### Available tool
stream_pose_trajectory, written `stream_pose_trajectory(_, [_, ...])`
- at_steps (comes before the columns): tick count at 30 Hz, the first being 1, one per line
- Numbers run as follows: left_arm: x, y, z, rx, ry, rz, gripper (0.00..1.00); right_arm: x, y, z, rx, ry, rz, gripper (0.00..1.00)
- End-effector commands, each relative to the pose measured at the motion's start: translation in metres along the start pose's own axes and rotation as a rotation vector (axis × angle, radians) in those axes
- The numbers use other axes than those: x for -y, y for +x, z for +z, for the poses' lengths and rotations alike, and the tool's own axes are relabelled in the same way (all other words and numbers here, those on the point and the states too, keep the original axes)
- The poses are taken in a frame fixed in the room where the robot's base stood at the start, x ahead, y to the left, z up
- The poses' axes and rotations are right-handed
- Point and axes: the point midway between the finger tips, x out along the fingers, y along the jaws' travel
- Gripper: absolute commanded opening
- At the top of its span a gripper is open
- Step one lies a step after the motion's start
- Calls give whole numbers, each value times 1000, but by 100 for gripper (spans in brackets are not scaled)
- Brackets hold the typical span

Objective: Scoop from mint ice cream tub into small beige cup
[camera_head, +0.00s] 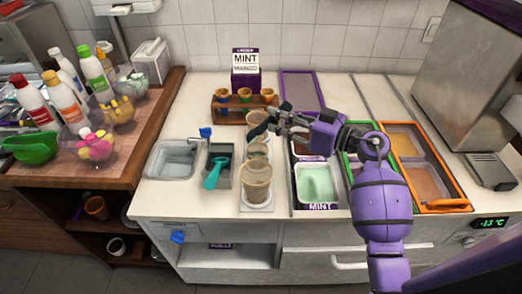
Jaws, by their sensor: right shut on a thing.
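The mint ice cream tub (317,183), filled with pale green ice cream and labelled MINT, sits in the counter's front well. Beige cups stand in a column left of it: a large one (256,182) in front, a middle one (258,151) behind it, and a small beige cup (256,117) at the back. My right gripper (262,128) reaches over from the right and is shut at the small cup, partly hiding it. A teal scoop (213,172) rests in a dark grey holder (222,152). My left gripper is out of view.
A wooden cone rack (226,113) and a purple MINT box (246,71) stand behind. Orange-framed tubs (447,207) are at right. Bottles and topping bowls crowd the left wooden counter (135,150).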

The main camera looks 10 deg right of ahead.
Motion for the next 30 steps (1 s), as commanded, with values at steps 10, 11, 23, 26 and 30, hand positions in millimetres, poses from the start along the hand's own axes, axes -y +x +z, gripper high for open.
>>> stream_pose_trajectory(10, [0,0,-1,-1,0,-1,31,0,-2,-27,-1,-5,0,0])
stream_pose_trajectory(11, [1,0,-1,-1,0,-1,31,0,-2,-30,-2,-6,0,0])
stream_pose_trajectory(23, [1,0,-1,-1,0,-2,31,1,-3,-61,-1,0,0,0])
stream_pose_trajectory(26, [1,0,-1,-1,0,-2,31,1,-3,-61,-1,0,0,0])
stream_pose_trajectory(30, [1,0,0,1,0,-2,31,1,-3,-60,0,-4,-5,0])
